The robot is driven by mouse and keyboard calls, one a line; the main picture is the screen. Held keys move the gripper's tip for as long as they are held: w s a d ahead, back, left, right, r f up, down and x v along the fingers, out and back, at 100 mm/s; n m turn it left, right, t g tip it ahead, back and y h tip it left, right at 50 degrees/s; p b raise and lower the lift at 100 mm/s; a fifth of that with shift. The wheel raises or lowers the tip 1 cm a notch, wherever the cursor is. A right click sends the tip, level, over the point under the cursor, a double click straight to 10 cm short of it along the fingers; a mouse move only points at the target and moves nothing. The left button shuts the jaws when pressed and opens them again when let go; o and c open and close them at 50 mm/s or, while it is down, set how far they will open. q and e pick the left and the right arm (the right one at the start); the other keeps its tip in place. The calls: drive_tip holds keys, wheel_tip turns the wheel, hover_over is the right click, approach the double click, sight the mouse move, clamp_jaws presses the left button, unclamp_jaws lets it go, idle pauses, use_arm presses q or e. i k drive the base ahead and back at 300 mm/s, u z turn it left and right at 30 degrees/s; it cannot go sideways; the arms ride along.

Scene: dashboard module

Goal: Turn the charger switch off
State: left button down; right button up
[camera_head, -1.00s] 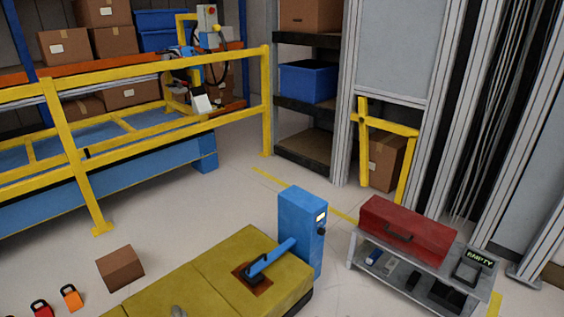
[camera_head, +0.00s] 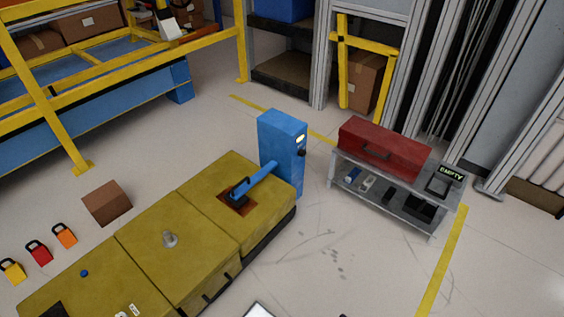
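A blue charger post (camera_head: 280,150) stands at the far end of a yellow machine body (camera_head: 150,240). On its right side it has a small lit panel (camera_head: 299,139) and a dark round knob (camera_head: 302,153), which may be the switch; its setting is too small to tell. A blue connector with a handle (camera_head: 250,182) runs from the post into a brown-rimmed socket on the yellow top. Neither of my grippers is clearly in view. A light flat edge at the bottom middle cannot be identified.
A grey cart (camera_head: 400,205) with a red toolbox (camera_head: 383,148) stands right of the post. A brown box (camera_head: 107,203) and several coloured padlocks (camera_head: 39,252) lie left of the machine. A yellow railing (camera_head: 45,105) is at the back left. Open floor (camera_head: 340,265) lies at front right.

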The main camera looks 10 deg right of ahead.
sight(301, 153)
drive_tip(key=z, duration=1.95)
drive_tip(key=i, duration=2.6)
drive_tip(key=u, duration=3.85)
drive_tip(key=i, duration=0.5)
